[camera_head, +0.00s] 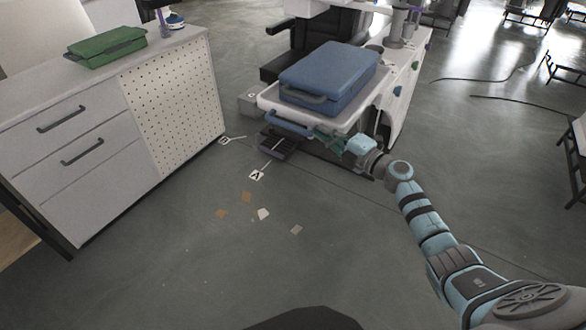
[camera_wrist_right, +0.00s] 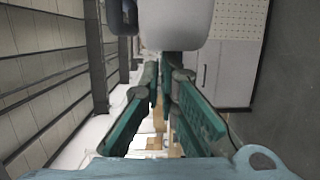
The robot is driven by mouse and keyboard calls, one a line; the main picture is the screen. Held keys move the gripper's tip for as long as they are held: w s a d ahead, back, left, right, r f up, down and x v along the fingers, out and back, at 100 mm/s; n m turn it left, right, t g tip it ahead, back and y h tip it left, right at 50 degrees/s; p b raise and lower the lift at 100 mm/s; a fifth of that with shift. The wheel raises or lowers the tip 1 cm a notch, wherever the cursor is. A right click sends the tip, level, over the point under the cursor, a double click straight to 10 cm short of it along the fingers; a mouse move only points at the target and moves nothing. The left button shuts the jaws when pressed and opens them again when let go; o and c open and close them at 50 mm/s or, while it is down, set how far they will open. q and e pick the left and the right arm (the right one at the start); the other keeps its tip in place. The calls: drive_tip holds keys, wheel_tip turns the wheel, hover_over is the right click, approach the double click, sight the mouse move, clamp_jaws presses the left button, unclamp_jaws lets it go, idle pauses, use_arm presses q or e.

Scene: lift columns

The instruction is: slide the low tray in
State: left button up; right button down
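In the head view a white tray (camera_head: 268,97) juts out of a white cabinet (camera_head: 407,75), with a blue handle (camera_head: 290,126) on its front. A blue case (camera_head: 330,78) lies flat on it. A dark low tray (camera_head: 276,147) shows below, near the floor, partly hidden. My right gripper (camera_head: 328,136) is at the right front corner of the white tray; contact is unclear. In the right wrist view its green fingers (camera_wrist_right: 167,72) are close together, below a white rounded edge (camera_wrist_right: 178,28); whether they hold anything is unclear. My left gripper is not in view.
A drawer cabinet (camera_head: 85,147) with a pegboard side stands at left, a green case (camera_head: 106,46) on top. A black chair (camera_head: 325,40) stands behind the tray. Floor markers (camera_head: 257,175) and scraps (camera_head: 264,213) lie on mostly open floor. Cables (camera_head: 500,78) lie at right.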

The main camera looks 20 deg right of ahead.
drive_tip(key=shift+r, duration=0.1)
drive_tip(key=s+p, duration=0.1)
drive_tip(key=s, duration=1)
drive_tip(key=shift+s+d+p, duration=0.2)
drive_tip(key=shift+s+p, duration=0.05)
drive_tip(key=shift+p, duration=0.15)
